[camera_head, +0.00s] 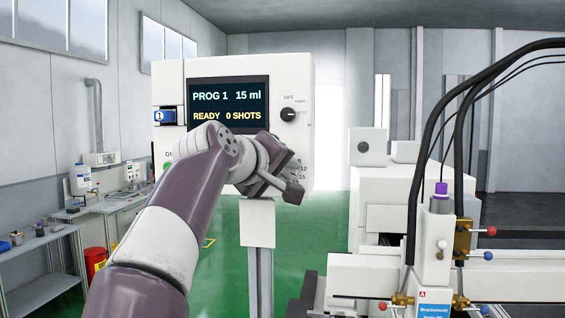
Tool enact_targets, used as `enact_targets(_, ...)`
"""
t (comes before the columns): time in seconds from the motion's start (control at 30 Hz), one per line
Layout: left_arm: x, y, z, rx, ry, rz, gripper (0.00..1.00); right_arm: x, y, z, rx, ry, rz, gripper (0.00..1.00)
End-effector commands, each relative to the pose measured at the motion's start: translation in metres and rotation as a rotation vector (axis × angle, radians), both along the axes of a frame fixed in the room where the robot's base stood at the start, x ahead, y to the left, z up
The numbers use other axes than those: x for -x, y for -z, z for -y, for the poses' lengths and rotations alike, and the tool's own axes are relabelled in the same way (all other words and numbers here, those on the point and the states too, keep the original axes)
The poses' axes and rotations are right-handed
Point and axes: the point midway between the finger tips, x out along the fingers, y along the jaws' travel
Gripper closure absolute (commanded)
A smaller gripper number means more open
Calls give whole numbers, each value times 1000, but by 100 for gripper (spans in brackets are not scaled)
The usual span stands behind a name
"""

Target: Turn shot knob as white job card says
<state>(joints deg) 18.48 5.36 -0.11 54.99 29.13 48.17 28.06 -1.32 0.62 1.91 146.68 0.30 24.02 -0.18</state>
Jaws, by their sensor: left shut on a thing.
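The white control box (172,85) stands on a post, facing me. Its screen (228,103) reads PROG 1, 15 ml, READY, 0 SHOTS. My left arm comes up from the bottom, and my left gripper (279,179) is at the lower right of the box front. It is shut on the shot knob there, which the gripper and wrist hide. Part of a printed scale with 12 and 15 shows just right of the gripper; the pointer's setting cannot be read. I see no white job card. My right gripper is not in view.
A black knob (288,114) marked OFF sits above the gripper. A blue piece marked 1 (166,116) and a green button (168,165) are at the box's left. Machinery with black hoses (435,225) stands right; benches (110,203) stand left.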

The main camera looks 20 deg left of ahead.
Motion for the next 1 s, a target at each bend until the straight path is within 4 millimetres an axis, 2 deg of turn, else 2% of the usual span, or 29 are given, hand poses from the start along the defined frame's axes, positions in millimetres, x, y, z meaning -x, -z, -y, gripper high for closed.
enact_targets(0.33, -2, 5, 1, -100, 4, -42, 100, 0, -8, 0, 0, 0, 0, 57)
enact_targets(0.8, -2, 7, 1, -111, 4, -47, 100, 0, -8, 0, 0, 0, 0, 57)
enact_targets(0.83, -2, 7, 1, -111, 5, -48, 69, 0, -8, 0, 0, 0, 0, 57)
enact_targets(0.9, -2, 6, 1, -111, 4, -46, 47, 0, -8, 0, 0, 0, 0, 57)
enact_targets(1.0, -2, 4, 1, -111, 2, -42, 47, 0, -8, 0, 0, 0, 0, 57)
